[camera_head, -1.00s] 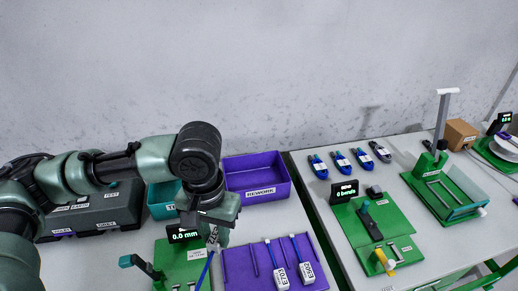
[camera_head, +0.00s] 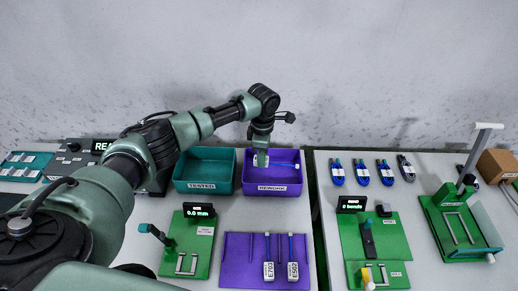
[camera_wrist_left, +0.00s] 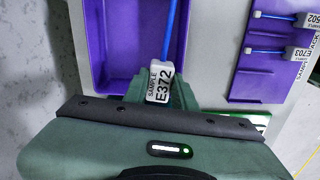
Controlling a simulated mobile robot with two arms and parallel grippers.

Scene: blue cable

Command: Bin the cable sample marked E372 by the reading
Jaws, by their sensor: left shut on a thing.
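My left gripper (camera_head: 261,160) is shut on the cable sample marked E372, over the purple REWORK bin (camera_head: 273,189). Its white tag (camera_wrist_left: 158,84), reading "SAMPLE E372", sits between the fingers in the left wrist view. Its blue cable (camera_head: 286,165) runs out to the right in the head view, above the bin; I cannot tell whether it touches the bin. The teal TESTED bin (camera_head: 207,188) stands left of it. The green gauge fixture (camera_head: 187,245) has a display (camera_head: 200,210) reading 0.0 mm. My right gripper is not in view.
The purple sample rack (camera_head: 240,272) holds samples E703 (camera_head: 269,271) and E502 (camera_head: 293,271). On the right-hand table are a green bend fixture (camera_head: 372,240), a taller green stand (camera_head: 460,225) and several blue cable coils (camera_head: 361,173). A dark box stands left of the TESTED bin.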

